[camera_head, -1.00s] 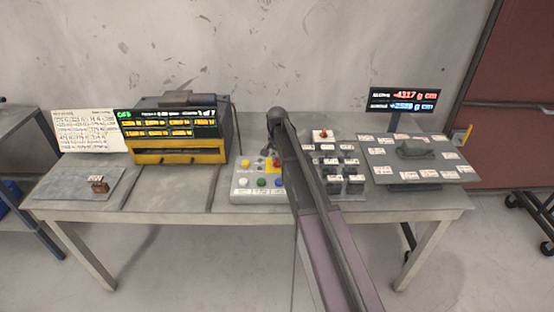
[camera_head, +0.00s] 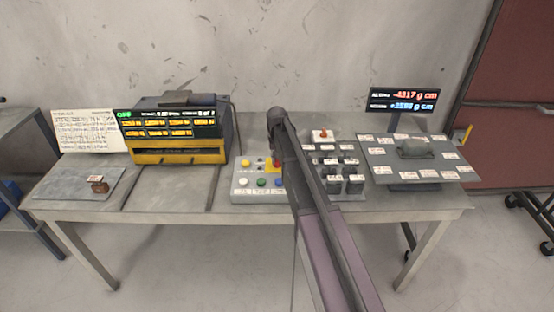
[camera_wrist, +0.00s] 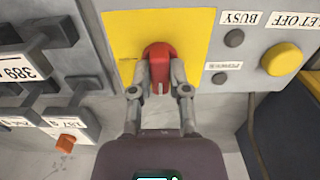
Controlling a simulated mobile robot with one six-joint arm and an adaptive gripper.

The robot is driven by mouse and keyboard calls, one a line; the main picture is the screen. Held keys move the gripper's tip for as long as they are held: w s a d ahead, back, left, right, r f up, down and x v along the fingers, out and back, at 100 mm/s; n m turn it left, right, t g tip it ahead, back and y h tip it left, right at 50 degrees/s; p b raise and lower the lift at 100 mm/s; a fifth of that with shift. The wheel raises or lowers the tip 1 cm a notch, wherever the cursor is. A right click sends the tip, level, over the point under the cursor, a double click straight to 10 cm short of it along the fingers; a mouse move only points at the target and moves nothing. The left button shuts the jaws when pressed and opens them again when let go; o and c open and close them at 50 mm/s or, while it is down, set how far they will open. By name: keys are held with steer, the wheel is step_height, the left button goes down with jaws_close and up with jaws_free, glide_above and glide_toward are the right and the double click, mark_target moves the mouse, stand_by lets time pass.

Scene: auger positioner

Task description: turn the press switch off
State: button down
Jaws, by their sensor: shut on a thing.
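The press switch appears to be the red knob (camera_wrist: 159,52) on a yellow plate (camera_wrist: 185,22) of the grey control panel. In the wrist view my gripper (camera_wrist: 160,78) has one finger on each side of the knob, shut on it. The knob's lower part is partly covered by the fingers. In the head view the red knob (camera_head: 277,163) shows just left of my arm, on the panel (camera_head: 258,193); my fingers are mostly hidden there.
A yellow button (camera_wrist: 283,58) and small grey lamps sit right of the knob in the wrist view. Labelled dark blocks (camera_head: 334,186) stand close right of my arm. A black and yellow machine (camera_head: 180,150) stands left on the table, and a labelled tilted board (camera_head: 425,170) right.

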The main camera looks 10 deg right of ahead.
steer(key=c, duration=0.6)
jaws_free()
steer(key=shift+m, duration=0.4)
